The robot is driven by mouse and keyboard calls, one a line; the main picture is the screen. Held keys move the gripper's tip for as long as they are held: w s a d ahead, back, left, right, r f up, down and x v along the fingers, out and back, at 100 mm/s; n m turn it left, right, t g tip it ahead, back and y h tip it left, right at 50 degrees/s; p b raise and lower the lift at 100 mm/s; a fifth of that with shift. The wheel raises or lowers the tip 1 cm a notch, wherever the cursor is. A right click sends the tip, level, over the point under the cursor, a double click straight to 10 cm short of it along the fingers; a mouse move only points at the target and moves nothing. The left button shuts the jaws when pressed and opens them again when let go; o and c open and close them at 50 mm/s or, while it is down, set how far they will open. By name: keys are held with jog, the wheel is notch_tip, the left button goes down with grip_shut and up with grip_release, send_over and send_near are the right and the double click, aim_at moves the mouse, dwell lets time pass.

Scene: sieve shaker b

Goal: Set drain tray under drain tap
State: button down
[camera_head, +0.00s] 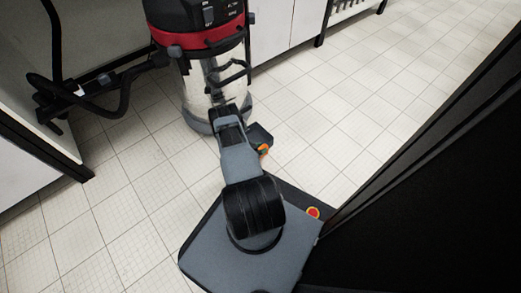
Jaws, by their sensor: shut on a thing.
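A dark grey, flat, box-like piece (260,134), which looks like the drain tray, shows just right of my arm, low in front of the vacuum drum. Its left part is hidden behind my arm. My gripper (262,151) is at its near edge by a small orange part, mostly hidden by the arm, and shut on it. The tall vacuum (203,88) has a steel drum and a red and black head. It stands upright on the floor beyond my arm. Dark fittings show on the drum front; I cannot tell which is the drain tap. The space under it is largely hidden.
A black hose (110,105) runs from the left of the vacuum to a dark fitting near a cabinet on the left. White cabinets (285,28) stand behind. The tiled floor (360,110) to the right is clear. A large dark panel fills the right side.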

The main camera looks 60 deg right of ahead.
jog(key=c, duration=0.8)
grip_release()
jog(key=shift+r, duration=0.1)
